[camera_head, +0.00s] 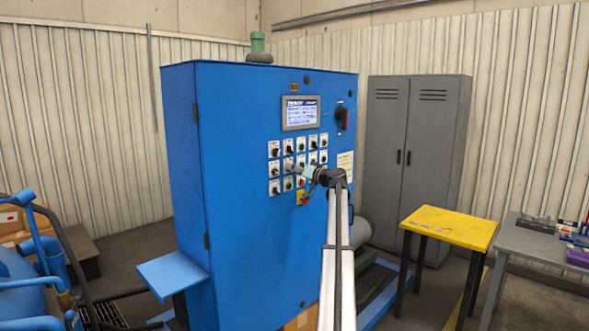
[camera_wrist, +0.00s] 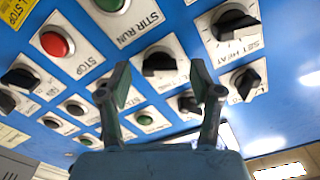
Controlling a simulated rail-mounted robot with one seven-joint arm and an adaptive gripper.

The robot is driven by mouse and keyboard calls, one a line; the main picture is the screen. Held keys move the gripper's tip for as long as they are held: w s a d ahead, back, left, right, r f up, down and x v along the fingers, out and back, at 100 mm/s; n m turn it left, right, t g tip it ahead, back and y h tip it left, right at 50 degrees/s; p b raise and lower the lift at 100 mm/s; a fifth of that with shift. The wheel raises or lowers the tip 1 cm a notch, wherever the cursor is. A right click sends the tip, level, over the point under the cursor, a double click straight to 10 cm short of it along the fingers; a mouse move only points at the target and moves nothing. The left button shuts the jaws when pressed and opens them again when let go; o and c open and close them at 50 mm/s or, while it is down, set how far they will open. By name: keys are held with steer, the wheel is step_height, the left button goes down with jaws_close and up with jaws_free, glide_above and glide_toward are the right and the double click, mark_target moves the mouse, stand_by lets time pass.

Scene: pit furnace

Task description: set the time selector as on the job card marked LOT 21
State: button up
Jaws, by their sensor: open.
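The blue control cabinet (camera_head: 270,230) carries rows of knobs and buttons under a lit screen (camera_head: 300,113). I cannot tell which knob is the time selector; most labels are too small or cut off. A pale card (camera_head: 345,163) is fixed right of the controls; its writing is unreadable. My gripper (camera_head: 304,170) is at the panel in the head view. In the wrist view my gripper (camera_wrist: 163,82) is open and empty, its fingers spread in front of the panel. A black knob (camera_wrist: 160,62) shows between and beyond the fingertips, apparently untouched.
In the wrist view a red STOP button (camera_wrist: 55,43), a green STIR RUN button (camera_wrist: 110,4) and a SET HEAT knob (camera_wrist: 235,22) are close around. A yellow table (camera_head: 450,226) and grey lockers (camera_head: 415,150) stand right. A blue shelf (camera_head: 171,270) juts out left.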

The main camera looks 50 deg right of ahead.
steer(key=shift+w, duration=0.15)
steer(key=c, duration=1.2)
steer(key=shift+o, duration=0.3)
steer(key=shift+m, duration=0.3)
steer(key=m+b, duration=0.2)
steer(key=m, duration=1.5)
steer(key=shift+r+b, duration=0.1)
steer(key=shift+b, duration=0.3)
steer(key=shift+m, duration=0.3)
